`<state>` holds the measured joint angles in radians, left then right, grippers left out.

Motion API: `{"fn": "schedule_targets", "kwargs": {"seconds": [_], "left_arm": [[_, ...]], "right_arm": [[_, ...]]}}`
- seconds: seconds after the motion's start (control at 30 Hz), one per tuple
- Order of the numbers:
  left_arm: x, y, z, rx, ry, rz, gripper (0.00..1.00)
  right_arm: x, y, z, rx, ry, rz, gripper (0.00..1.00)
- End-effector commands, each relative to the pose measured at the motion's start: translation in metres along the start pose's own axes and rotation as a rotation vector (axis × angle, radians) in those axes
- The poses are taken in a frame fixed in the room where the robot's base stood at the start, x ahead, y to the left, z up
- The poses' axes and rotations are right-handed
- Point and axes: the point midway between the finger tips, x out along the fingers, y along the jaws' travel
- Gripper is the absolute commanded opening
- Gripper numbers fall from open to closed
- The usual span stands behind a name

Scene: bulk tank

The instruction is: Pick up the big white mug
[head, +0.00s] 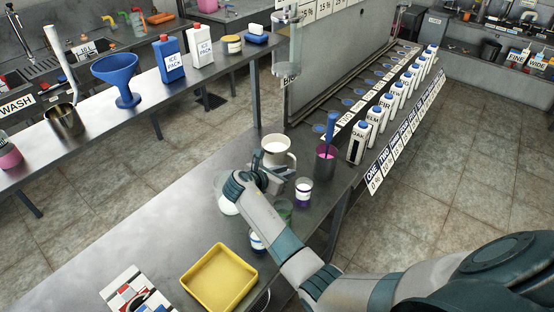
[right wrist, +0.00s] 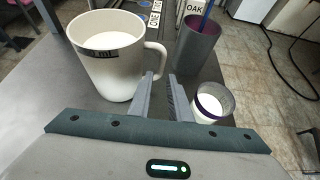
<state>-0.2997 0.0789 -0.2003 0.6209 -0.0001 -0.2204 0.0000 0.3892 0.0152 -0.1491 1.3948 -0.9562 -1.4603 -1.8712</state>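The big white mug (head: 275,155) stands upright on the steel table and holds white liquid. In the right wrist view the mug (right wrist: 103,68) shows a dark-edged label near its rim, and its handle (right wrist: 160,60) points right. My right gripper (head: 283,180) is at the mug's near side, low by the table. In the right wrist view its two fingers (right wrist: 161,90) are apart, with the handle just ahead of the gap between them. I cannot tell whether a finger touches the handle. My left gripper is not in view.
A grey cup with pink contents and a blue tool (head: 325,162) and a small banded cup (head: 303,190) stand right of the mug. A green cup (head: 283,210), a white round item (head: 228,207) and a yellow tray (head: 219,277) are nearer. Labelled bottles (head: 358,143) line the right.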

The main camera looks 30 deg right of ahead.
Motion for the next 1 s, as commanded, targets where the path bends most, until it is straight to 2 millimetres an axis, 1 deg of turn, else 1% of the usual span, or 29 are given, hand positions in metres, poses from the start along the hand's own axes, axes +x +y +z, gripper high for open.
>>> {"fn": "schedule_targets", "kwargs": {"seconds": [0.13,0.23,0.5,0.6,0.7,1.0], "left_arm": [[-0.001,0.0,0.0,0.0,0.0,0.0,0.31],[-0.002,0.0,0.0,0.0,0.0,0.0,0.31],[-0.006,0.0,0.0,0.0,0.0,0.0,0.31],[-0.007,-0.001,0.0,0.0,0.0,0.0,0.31],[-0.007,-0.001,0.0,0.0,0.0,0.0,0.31],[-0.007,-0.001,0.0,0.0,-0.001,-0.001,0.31]], "right_arm": [[0.003,0.0,0.0,-0.001,0.0,-0.001,0.18],[0.01,0.0,0.001,-0.002,-0.002,-0.002,0.18],[0.044,0.0,0.002,-0.001,-0.002,-0.001,0.18],[0.054,0.0,0.001,-0.001,-0.001,-0.002,0.18],[0.058,0.0,0.0,-0.001,0.0,-0.001,0.18],[0.058,0.0,0.0,0.0,0.0,0.0,0.18]]}}
